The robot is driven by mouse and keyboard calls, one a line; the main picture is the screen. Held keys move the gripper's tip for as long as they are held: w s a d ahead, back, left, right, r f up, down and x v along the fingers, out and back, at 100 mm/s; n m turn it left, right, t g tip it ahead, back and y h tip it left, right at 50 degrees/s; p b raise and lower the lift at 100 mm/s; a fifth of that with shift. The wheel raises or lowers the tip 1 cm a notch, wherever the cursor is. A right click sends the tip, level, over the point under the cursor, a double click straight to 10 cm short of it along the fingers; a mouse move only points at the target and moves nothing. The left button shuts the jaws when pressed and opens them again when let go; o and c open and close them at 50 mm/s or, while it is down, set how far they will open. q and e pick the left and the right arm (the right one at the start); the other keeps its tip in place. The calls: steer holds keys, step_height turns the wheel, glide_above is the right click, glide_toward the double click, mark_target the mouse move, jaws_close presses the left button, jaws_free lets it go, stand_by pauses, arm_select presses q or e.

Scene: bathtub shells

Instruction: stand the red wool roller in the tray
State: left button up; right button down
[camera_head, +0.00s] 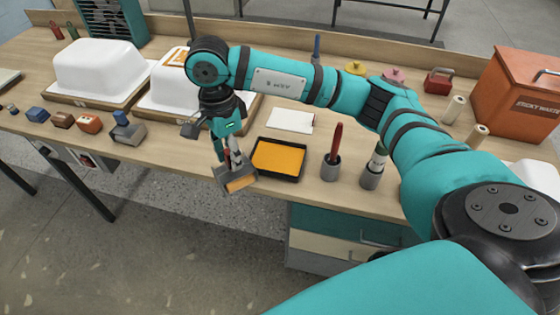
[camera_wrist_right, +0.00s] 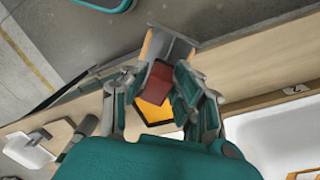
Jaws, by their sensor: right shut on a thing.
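The red wool roller (camera_head: 237,181) has a grey head with an orange lower face and a dark red handle. My right gripper (camera_head: 229,159) is shut on it and holds it tilted in the air, left of the tray and near the bench's front edge. In the right wrist view the red handle (camera_wrist_right: 158,82) sits between the fingers, with the grey head beyond it. The tray (camera_head: 254,169) is a black-rimmed shallow one with an orange-yellow inside, on the bench; the roller and fingers partly hide it in the wrist view. My left gripper is not in view.
Right of the tray stand a grey cup (camera_head: 330,169) with a red-handled tool and a grey holder (camera_head: 370,177) with a bottle. A white sheet (camera_head: 290,120) lies behind the tray. A blue-handled roller (camera_head: 127,132), several small blocks and white tub shells (camera_head: 95,66) are at left.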

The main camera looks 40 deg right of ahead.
steer(key=w+m, duration=0.1)
steer(key=w+f+m+b, duration=0.1)
steer(key=m, duration=0.1)
steer(key=w+f+m, duration=0.1)
steer(key=m, duration=0.1)
steer(key=shift+a+f+y+b, duration=0.25)
steer(key=shift+a+y+b, duration=0.05)
steer(key=shift+b, duration=0.05)
steer(key=d+f+m+p, duration=0.1)
steer(key=d, duration=0.4)
steer(key=w+d+f+m+p, duration=0.1)
steer(key=d+f, duration=0.1)
steer(key=d, duration=0.3)
steer(key=d+f+m+p, duration=0.2)
steer(key=d, duration=0.3)
steer(key=shift+w+d, duration=0.35)
steer(key=shift+w, duration=0.05)
steer(key=shift+f, duration=0.15)
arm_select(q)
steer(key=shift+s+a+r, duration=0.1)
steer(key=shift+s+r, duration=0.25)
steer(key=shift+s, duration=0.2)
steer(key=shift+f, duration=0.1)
arm_select(e)
steer(key=shift+f, duration=0.1)
